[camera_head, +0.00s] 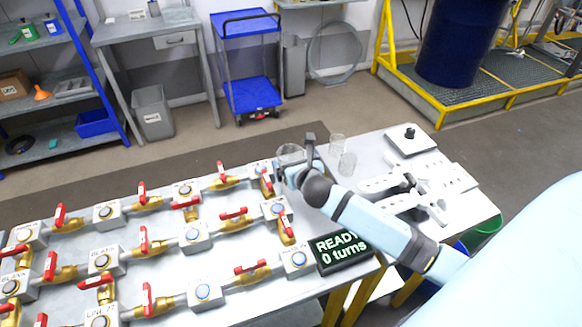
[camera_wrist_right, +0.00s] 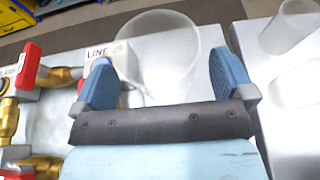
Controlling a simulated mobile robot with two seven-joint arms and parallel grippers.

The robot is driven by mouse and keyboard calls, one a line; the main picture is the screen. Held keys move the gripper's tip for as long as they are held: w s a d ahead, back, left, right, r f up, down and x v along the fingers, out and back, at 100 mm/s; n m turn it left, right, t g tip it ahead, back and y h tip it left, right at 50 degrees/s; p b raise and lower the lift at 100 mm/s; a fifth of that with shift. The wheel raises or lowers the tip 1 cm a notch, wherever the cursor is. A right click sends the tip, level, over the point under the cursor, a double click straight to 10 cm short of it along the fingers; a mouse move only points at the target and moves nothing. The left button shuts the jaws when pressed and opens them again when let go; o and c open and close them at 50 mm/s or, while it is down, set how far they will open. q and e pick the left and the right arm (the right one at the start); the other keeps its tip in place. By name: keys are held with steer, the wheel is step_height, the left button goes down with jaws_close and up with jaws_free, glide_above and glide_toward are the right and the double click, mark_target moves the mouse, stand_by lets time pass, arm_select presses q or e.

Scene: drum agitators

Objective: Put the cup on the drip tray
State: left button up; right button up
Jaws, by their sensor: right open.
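A clear, wide-mouthed cup (camera_wrist_right: 160,45) stands upright between and just beyond the fingers of my right gripper (camera_wrist_right: 165,82) in the right wrist view. The fingers are spread apart, and the cup's lower part is partly behind a finger and the jaw bar. In the head view, this cup (camera_head: 290,153) is at the far edge of the valve table, beside my right gripper (camera_head: 294,162). Whether a finger touches it is unclear. I cannot tell for certain which thing is the drip tray; a grated platform (camera_head: 490,88) lies under the blue drum. My left gripper is not in view.
Two more clear cups (camera_head: 336,145) stand to the right. Brass valves with red handles (camera_head: 146,241) fill the table at left. A black display (camera_head: 341,250) reads "READY 0 turns". A grey plate with a black knob (camera_head: 410,140) and pale fixtures (camera_head: 425,190) occupy the right table.

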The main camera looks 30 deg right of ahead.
steer(key=shift+x, duration=1)
steer(key=shift+c, duration=0.2)
steer(key=c, duration=0.9)
steer(key=shift+r, duration=0.1)
